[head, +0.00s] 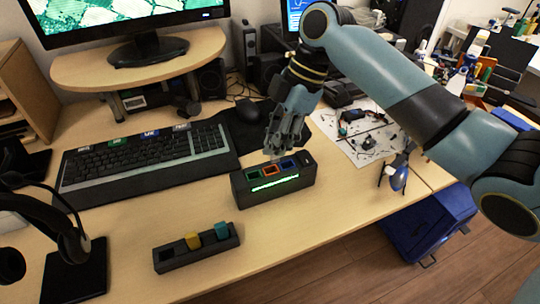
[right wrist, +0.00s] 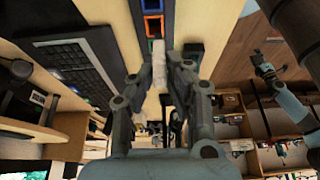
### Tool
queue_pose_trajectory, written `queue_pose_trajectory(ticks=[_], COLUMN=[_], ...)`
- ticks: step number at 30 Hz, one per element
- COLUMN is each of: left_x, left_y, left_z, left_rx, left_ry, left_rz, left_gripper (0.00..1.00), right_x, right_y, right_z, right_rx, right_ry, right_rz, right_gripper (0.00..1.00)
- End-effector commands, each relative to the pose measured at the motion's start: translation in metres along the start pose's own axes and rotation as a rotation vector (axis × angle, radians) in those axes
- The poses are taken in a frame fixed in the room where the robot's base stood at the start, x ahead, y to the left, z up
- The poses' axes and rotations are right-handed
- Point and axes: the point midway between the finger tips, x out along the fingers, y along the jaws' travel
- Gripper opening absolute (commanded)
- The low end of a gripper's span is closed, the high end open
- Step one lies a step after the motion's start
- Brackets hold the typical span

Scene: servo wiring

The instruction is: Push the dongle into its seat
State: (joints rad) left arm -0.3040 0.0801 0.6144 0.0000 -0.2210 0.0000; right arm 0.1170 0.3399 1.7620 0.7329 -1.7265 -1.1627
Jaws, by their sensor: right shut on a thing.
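A black box (head: 262,196) with green-, orange- and blue-rimmed seats and a lit green strip on its front stands near the table's front edge. My right gripper (head: 277,148) points down just above its seats. In the right wrist view, the right gripper (right wrist: 160,78) is shut on a pale, narrow dongle (right wrist: 158,62), with the coloured seats (right wrist: 153,27) beyond its tip. I cannot tell whether the dongle touches a seat. A black holder (head: 172,261) at the front holds a yellow dongle (head: 193,241) and a teal dongle (head: 221,230).
A keyboard (head: 145,158) lies left of the box, with a mouse (head: 248,110) behind. A headset on a stand (head: 76,262) is at the front left. A white sheet with small parts (head: 357,137) lies right. Bare table separates box and holder.

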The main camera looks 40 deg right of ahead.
Motion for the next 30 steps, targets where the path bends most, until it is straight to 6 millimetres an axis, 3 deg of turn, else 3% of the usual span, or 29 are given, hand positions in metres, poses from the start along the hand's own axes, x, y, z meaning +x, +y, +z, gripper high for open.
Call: queue_pose_trajectory(ticks=[5,13,19,20,24,30], left_x=[0.001,0.002,0.002,0.002,0.002,0.002], left_y=[0.0,0.0,0.0,0.0,0.0,0.0], left_z=[-0.01,-0.011,-0.008,-0.008,-0.007,-0.006], left_rx=[0.0,0.0,0.0,0.0,0.0,0.0], left_ry=[0.016,0.017,0.013,0.012,0.011,0.01], left_rz=[0.0,0.0,0.0,0.0,0.0,0.0], left_gripper=[0.4,0.4,0.4,0.4,0.4,0.4], right_x=[0.011,0.044,0.045,0.045,0.045,0.045], right_y=[0.006,0.006,0.006,0.006,0.006,0.006], right_z=[-0.004,0.01,0.011,0.011,0.011,0.011], right_rx=[0.0,0.001,-0.001,-0.001,-0.001,-0.001], right_ry=[-0.001,-0.002,-0.002,-0.002,-0.002,-0.002], right_rz=[-0.001,-0.003,0.0,0.0,0.0,0.0], right_gripper=[0.0,0.0,0.0,0.15,0.33,0.36])
